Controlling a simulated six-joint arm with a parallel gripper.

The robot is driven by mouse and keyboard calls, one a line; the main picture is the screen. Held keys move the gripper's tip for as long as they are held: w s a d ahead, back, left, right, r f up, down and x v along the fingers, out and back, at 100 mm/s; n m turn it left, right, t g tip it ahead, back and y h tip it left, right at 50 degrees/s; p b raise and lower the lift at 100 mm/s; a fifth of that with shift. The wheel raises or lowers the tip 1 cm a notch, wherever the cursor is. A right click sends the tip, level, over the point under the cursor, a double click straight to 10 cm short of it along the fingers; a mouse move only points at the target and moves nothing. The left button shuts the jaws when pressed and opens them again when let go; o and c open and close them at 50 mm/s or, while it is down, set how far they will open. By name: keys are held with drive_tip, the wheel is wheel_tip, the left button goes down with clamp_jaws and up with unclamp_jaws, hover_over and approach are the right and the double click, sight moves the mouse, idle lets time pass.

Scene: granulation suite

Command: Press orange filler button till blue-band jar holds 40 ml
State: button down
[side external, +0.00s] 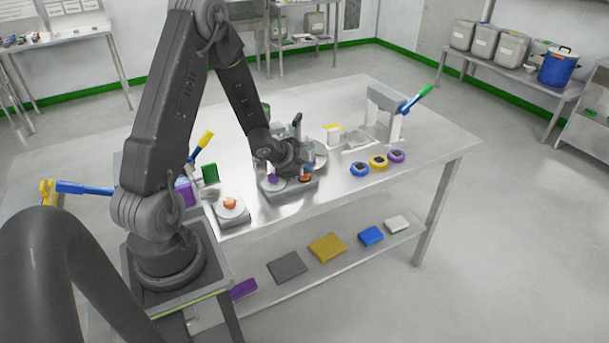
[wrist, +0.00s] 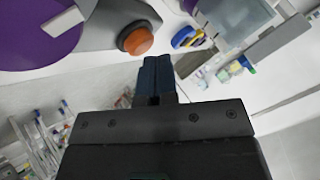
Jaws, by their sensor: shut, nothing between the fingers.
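An orange button (wrist: 135,38) sits on a grey unit (wrist: 100,32) in the wrist view, beside a large purple disc (wrist: 30,28). My gripper (wrist: 157,62) is shut and empty. Its fingertips appear just below the button in the picture; I cannot tell whether they touch it. In the side view my gripper is low over the grey unit, largely hidden by my wrist, with an orange button (side external: 305,178) at its right. A clear container (wrist: 236,18) shows at the wrist view's top right. I cannot make out a blue-band jar or its fill level.
Blue (side external: 359,169), yellow (side external: 378,163) and purple (side external: 397,156) round items line the right. The table's right end is clear.

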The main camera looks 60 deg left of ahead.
sight(305, 176)
drive_tip(key=shift+f, duration=0.4)
drive_tip(key=shift+r, duration=0.2)
idle(0.5)
drive_tip(key=shift+r, duration=0.7)
drive_tip(key=shift+r, duration=0.15)
drive_tip(key=shift+r, duration=2.4)
